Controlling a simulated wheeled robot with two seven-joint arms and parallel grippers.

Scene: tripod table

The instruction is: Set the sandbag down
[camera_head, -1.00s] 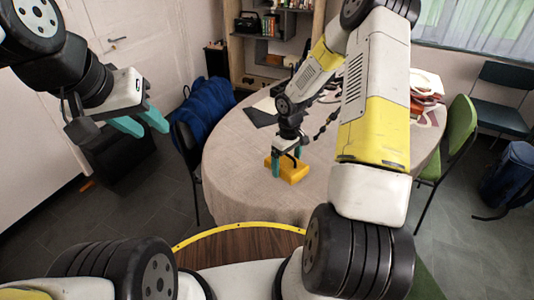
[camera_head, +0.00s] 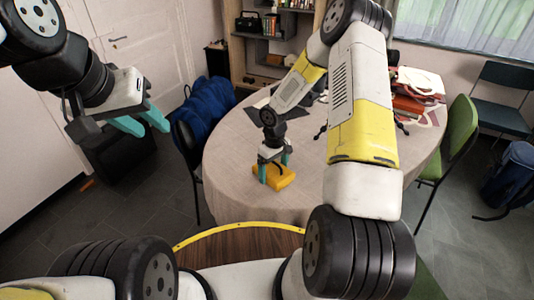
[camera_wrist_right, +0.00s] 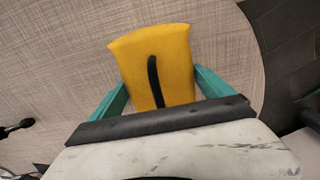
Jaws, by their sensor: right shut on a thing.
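The sandbag (camera_head: 279,181) is a yellow block-like bag with a black strap. In the head view it is at the near part of the round table, under my right gripper (camera_head: 274,168). In the right wrist view the sandbag (camera_wrist_right: 153,55) lies between the two teal fingers of my right gripper (camera_wrist_right: 160,84), which is shut on it. I cannot tell whether its underside touches the tablecloth. My left gripper (camera_head: 145,121) hangs at the upper left, away from the table, open and empty.
The round table (camera_head: 230,150) has a beige cloth, clear around the sandbag. Dark thin tripod-like parts (camera_head: 321,131) show behind my right arm. Books and papers (camera_head: 412,90) lie at the far right. A green chair (camera_head: 459,135) and a blue-draped chair (camera_head: 205,110) flank the table.

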